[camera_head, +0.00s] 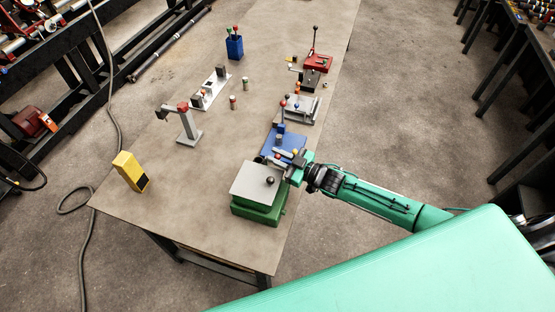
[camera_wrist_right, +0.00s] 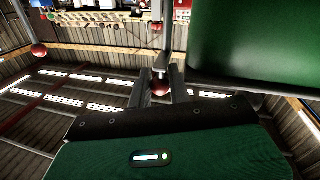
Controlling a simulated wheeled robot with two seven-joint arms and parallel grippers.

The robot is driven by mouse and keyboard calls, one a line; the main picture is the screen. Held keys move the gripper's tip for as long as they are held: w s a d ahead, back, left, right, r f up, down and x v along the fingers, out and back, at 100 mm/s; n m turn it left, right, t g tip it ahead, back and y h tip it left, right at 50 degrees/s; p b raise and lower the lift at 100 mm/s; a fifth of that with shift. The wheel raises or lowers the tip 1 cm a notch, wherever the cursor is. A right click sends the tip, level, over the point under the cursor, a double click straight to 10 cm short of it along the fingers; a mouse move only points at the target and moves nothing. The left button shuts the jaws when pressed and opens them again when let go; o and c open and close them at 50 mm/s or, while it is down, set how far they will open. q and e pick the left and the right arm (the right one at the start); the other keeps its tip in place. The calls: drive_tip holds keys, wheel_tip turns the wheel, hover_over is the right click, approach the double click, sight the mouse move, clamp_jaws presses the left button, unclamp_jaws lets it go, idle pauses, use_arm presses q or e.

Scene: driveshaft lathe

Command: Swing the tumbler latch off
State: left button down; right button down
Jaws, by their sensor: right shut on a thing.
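My right gripper (camera_head: 284,163) reaches in from the right, between the green box and the blue fixture. In the right wrist view its two fingers stand on either side of a red ball knob (camera_wrist_right: 160,87) and are shut on it. A grey rod runs up from that knob. I cannot tell for sure which part is the tumbler latch; the held knob seems to be its handle. The green box (camera_head: 257,212) has a grey lid (camera_head: 254,187) with a black ball knob (camera_head: 270,181). The blue fixture (camera_head: 284,141) is partly hidden by my gripper. My left gripper is not in view.
A grey fixture (camera_head: 301,108) and a red fixture (camera_head: 317,62) with upright levers stand farther along the table (camera_head: 190,215). The table's front left is clear.

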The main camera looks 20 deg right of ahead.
idle(0.3)
drive_tip(key=c, duration=1.3)
unclamp_jaws()
drive_tip(key=shift+c, duration=0.2)
drive_tip(key=shift+s+d+f, duration=0.15)
drive_tip(key=shift+s+d, duration=0.2)
drive_tip(key=shift+d, duration=0.05)
drive_tip(key=b+v, duration=0.4)
drive_tip(key=v, duration=0.8)
drive_tip(key=shift+s+d, duration=0.15)
drive_tip(key=shift+d, duration=0.25)
